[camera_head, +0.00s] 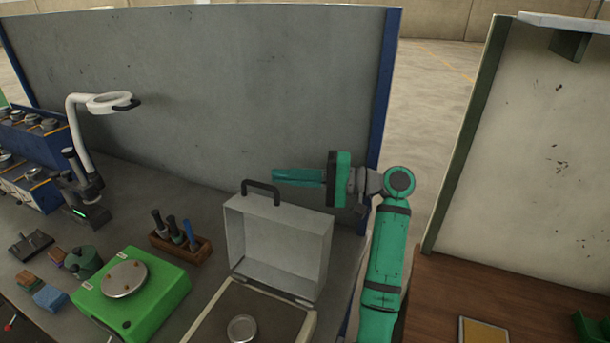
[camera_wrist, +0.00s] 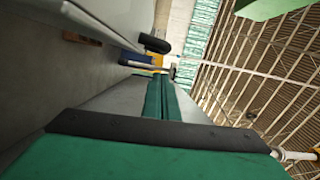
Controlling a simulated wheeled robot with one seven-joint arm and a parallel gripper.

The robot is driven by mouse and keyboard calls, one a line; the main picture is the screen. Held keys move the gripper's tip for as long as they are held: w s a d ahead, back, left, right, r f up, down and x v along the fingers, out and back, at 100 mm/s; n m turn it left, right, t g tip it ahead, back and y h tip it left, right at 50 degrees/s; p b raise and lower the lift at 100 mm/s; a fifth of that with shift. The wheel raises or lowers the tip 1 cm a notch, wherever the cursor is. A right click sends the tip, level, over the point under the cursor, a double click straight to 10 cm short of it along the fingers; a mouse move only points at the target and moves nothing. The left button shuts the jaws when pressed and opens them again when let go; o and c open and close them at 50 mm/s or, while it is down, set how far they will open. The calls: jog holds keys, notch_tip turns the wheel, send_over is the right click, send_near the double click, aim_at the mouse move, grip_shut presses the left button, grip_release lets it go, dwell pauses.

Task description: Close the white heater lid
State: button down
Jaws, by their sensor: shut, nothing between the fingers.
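The white heater lid (camera_head: 280,236) stands open and nearly upright at the back of the heater box (camera_head: 203,325), in the lower middle of the head view. A dark handle (camera_head: 262,187) sits on its top edge. My gripper (camera_head: 276,176) is just above and behind the lid's top edge, pointing left, close to the handle. Its green fingers are together and empty; they also show in the wrist view (camera_wrist: 161,88). In the head view I cannot tell whether the fingers touch the lid.
A round metal piece (camera_head: 242,329) lies in the heater box. Left of it are a green hot plate (camera_head: 150,300), a wooden tool holder (camera_head: 180,248) and a white ring lamp (camera_head: 76,110). A grey partition (camera_head: 220,80) stands behind the bench. A wooden table (camera_head: 450,300) is at right.

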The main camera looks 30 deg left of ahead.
jog(key=shift+s+d, duration=0.2)
jog(key=shift+s, duration=0.45)
jog(key=shift+s+d, duration=0.2)
jog(key=shift+s, duration=0.4)
jog(key=shift+a, duration=0.1)
